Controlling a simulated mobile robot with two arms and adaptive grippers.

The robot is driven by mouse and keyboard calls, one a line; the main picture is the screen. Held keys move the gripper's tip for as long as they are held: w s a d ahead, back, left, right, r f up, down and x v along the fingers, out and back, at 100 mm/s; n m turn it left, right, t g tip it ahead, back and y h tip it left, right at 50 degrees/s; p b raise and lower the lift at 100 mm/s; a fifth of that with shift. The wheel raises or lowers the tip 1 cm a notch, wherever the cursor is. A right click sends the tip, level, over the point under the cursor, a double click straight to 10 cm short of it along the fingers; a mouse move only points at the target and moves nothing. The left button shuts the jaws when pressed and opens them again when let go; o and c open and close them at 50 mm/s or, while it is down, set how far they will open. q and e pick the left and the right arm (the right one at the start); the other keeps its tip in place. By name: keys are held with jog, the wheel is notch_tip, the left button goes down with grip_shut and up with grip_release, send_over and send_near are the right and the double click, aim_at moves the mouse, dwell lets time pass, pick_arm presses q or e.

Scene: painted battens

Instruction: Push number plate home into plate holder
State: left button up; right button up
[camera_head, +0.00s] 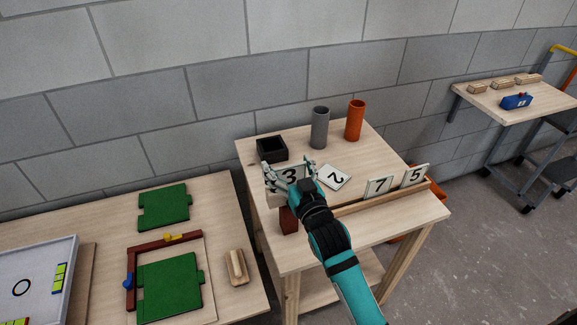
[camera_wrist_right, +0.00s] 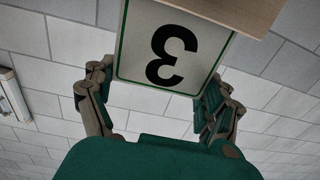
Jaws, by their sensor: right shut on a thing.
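My right gripper (camera_head: 291,175) is shut on the white number plate "3" (camera_head: 289,174), one finger at each side edge. In the right wrist view the plate (camera_wrist_right: 172,48) appears upside down with a green border, between the fingers (camera_wrist_right: 155,95). A wooden edge (camera_wrist_right: 236,12) crosses its far end there; whether the plate is seated cannot be told. The wooden plate holder (camera_head: 355,205) runs along the table front, partly hidden by my right arm. Plates "7" (camera_head: 379,187) and "5" (camera_head: 414,176) stand in it. Plate "2" (camera_head: 334,177) lies flat behind. My left gripper is out of view.
A black box (camera_head: 272,148), a grey cylinder (camera_head: 319,128) and an orange cylinder (camera_head: 355,120) stand at the table's back. A dark red block (camera_head: 288,220) is by the holder's left end. A left table (camera_head: 218,205) carries green panels (camera_head: 165,208).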

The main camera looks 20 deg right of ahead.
jog(key=shift+f, duration=0.25)
jog(key=o, duration=1)
jog(key=s, duration=1.2)
jog(key=shift+d, duration=0.4)
